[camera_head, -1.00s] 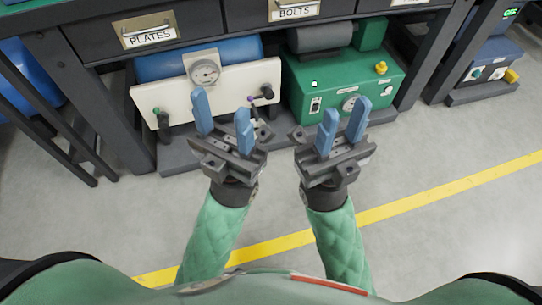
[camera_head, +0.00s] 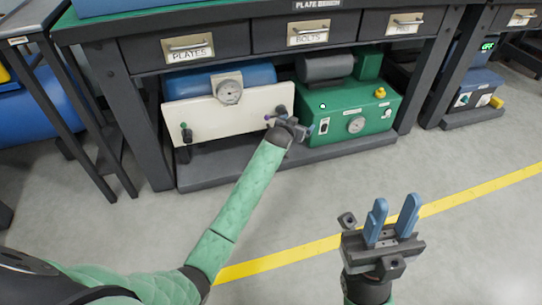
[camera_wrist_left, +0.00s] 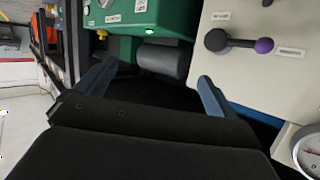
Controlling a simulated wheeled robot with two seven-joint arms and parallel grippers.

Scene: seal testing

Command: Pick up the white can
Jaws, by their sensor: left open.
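No white can is visible in either current view. My left gripper (camera_head: 290,128) is reached forward, in front of the gap between the white panel and the green machine. Its fingers are hard to make out in the head view. In the left wrist view, its two blue fingers (camera_wrist_left: 152,88) are spread apart with nothing between them. My right gripper (camera_head: 393,205) is at the lower right above the floor, with its two blue fingers apart and empty.
A white panel with a gauge (camera_head: 221,120) and a green machine (camera_head: 350,112) stand on the low shelf (camera_head: 230,167) under the workbench. Labelled drawers (camera_head: 188,50) are above. Open grey floor with a yellow line (camera_head: 272,259) lies in front.

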